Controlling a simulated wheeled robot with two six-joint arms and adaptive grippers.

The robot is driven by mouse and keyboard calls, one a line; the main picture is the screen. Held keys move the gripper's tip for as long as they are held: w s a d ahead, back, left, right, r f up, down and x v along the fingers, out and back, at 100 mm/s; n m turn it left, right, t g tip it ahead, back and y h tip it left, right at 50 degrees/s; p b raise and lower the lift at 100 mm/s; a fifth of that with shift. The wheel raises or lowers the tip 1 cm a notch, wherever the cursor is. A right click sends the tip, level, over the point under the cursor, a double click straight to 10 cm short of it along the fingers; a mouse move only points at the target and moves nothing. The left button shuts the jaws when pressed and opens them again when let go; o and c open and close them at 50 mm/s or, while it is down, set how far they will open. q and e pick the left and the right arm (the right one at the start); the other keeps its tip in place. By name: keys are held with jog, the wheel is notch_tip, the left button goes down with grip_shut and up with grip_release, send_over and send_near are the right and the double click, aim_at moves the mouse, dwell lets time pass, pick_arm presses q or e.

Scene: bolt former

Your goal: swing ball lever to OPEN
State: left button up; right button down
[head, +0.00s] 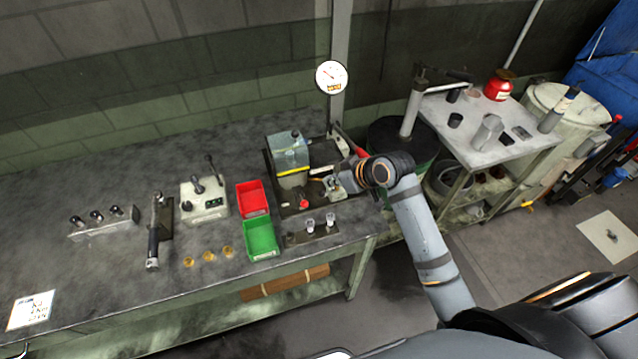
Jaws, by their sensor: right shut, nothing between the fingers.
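The bolt former machine (292,170) stands on the bench, with a grey block, a yellow stripe and a dark base. A dark bar with a red end (361,153) slants at its right side, just behind my right wrist. A pale control box (204,200) to the left carries a thin upright lever with a dark knob (210,159) and a shorter stick. I cannot tell which of these is the ball lever, and no OPEN mark is readable. My right gripper (339,184) is shut and empty at the machine's right part; contact is unclear. My left gripper is out of view.
A red bin (252,198) and a green bin (261,239) sit left of the machine. A small stand with two clear cups (311,230) is at the bench front. A round gauge (331,77) rises behind. A side table (489,131) stands right.

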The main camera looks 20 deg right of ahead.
aim_at(321, 191)
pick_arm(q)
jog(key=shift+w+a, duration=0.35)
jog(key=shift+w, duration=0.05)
pick_arm(e)
jog(key=shift+w+a+r, duration=0.15)
jog(key=shift+w+r, duration=0.05)
jog(key=shift+r, duration=0.2)
jog(key=shift+w+a+r, duration=0.15)
jog(key=shift+w+r, duration=0.05)
jog(key=shift+r, duration=0.2)
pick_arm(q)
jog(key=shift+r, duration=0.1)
pick_arm(e)
jog(key=shift+y, duration=0.3)
jog(key=p+x, duration=0.2)
jog(key=x, duration=0.8)
jog(key=shift+w, duration=0.25)
jog(key=s+d+p, duration=0.1)
jog(key=s+d+f+p, duration=0.1)
jog(key=s, duration=0.1)
jog(key=shift+s+d, duration=0.15)
jog(key=shift+s, duration=0.2)
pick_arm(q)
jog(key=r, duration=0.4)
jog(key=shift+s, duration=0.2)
pick_arm(e)
jog(key=shift+f, duration=0.1)
